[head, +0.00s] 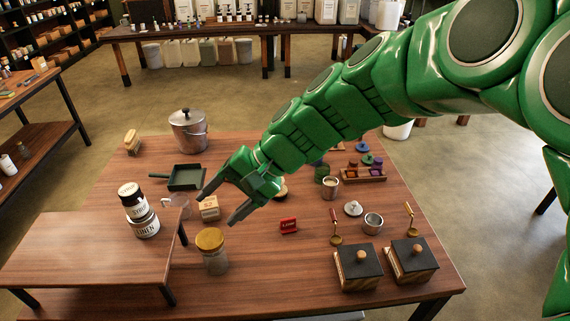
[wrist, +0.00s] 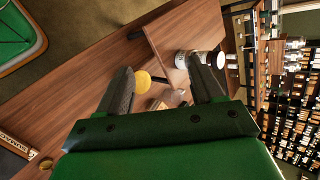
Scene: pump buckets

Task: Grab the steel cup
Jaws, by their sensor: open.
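Two small steel cups stand on the wooden table (head: 300,262) in the head view. One steel cup (head: 373,223) is at the right, behind the two black-lidded boxes. The other cup (head: 330,188) is farther back and has something pale inside. My gripper (head: 218,208) is open and empty, above the left-middle of the table, well to the left of both cups. In the wrist view its fingers (wrist: 160,66) are spread, with a yellow-lidded jar (wrist: 142,82) showing beyond them. I cannot make out either cup in the wrist view.
The jar with a yellow lid (head: 210,240) stands below my gripper. A low wooden stand (head: 90,250) holds two stacked jars (head: 138,208).

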